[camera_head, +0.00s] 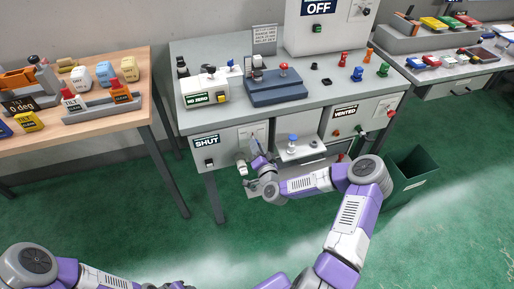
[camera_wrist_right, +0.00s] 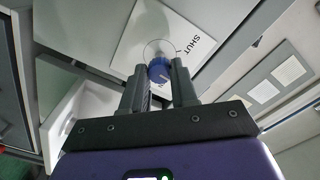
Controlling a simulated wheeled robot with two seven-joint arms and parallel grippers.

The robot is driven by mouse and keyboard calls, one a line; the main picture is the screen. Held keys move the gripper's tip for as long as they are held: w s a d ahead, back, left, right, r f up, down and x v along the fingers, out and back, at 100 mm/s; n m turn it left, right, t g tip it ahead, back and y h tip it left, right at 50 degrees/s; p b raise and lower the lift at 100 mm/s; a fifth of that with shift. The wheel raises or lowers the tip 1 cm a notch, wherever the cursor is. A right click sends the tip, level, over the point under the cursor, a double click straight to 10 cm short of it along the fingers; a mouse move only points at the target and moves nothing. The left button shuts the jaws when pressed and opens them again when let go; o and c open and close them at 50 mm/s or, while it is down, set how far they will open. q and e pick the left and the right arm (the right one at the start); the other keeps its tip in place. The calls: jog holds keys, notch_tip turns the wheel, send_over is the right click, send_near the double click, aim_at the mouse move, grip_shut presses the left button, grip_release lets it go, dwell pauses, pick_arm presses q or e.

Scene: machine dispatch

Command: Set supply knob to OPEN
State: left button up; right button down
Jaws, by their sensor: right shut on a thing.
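The supply knob (camera_wrist_right: 159,70) is a round blue knob with a light pointer mark. It sits on a white plate (camera_wrist_right: 189,24) with the word SHUT printed beside it. My right gripper (camera_wrist_right: 160,78) is shut on the knob, with one dark finger on each side. In the head view my right gripper (camera_head: 257,152) is at the front face of the grey bench, where the knob is hidden or too small to make out. A black SHUT sign (camera_head: 207,141) is on the panel to its left. My left gripper is out of view.
The grey bench (camera_head: 345,92) carries a NO ZERO box (camera_head: 206,88), a blue fixture (camera_head: 277,88) and several coloured pieces. A small shelf with a blue-topped part (camera_head: 293,138) is right of the gripper. A green bin (camera_head: 412,176) stands further right.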

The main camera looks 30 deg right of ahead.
jog(key=shift+f+m, duration=0.1)
jog(key=shift+m, duration=3.9)
jog(key=c, duration=0.9)
grip_release()
jog(key=shift+o, duration=0.2)
jog(key=p+v, duration=0.1)
jog(key=v, duration=0.6)
jog(key=shift+s, duration=0.3)
jog(key=shift+a, duration=0.15)
